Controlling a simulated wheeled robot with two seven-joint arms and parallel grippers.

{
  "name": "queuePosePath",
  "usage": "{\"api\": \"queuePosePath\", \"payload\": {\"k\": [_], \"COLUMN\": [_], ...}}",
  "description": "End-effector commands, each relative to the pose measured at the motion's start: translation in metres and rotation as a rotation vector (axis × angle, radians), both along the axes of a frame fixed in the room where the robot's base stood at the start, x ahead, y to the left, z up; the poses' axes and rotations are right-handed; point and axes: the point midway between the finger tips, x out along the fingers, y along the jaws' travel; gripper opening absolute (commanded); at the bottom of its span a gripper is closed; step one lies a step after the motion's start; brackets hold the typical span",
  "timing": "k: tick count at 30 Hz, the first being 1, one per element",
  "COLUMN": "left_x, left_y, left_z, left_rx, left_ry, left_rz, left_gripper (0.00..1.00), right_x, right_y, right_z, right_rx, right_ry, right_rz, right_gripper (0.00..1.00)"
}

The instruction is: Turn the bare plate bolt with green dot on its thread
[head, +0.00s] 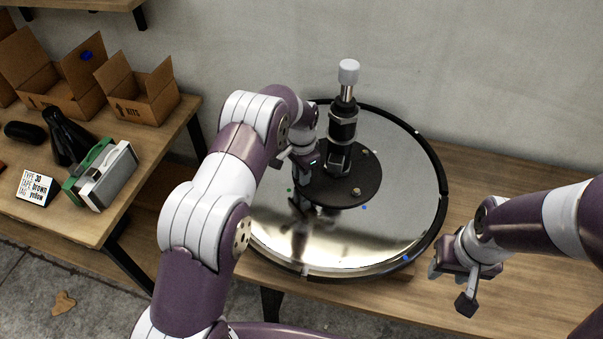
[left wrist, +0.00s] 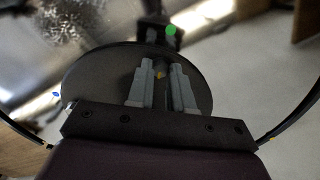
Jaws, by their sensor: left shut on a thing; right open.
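The dark round plate (head: 335,190) sits on the large chrome base disc (head: 400,215) and carries the black column. Bare brass-coloured bolts show on it, one at its front (head: 356,191) and one at its right (head: 365,153). My left gripper (head: 303,190) reaches down at that side, shut on a small yellowish bolt (left wrist: 160,73), mostly hidden between the grey fingers. My right gripper (head: 450,287) is open and empty, right of the disc.
The column (head: 343,125) with a white cap stands close beside my left gripper. Blue dots lie near the plate (head: 364,207) and at the disc's front rim (head: 405,258). A side table (head: 85,228) with boxes is at left. The bench at right is clear.

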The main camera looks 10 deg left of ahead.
Motion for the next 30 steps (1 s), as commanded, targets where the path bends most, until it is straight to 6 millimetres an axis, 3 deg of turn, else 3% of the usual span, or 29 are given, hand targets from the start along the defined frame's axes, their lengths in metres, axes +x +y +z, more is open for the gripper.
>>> {"api": "queuePosePath", "payload": {"k": [30], "left_x": [0.0010], "left_y": [-0.0004], "left_z": [0.0008], "left_rx": [0.001], "left_ry": [-0.003], "left_rz": [-0.961], "left_gripper": [0.00], "right_x": [0.0000], "right_y": [0.0000], "right_z": [-0.0042], "right_rx": [0.000], "right_ry": [0.000], "right_rz": [0.000], "right_gripper": [0.43]}}
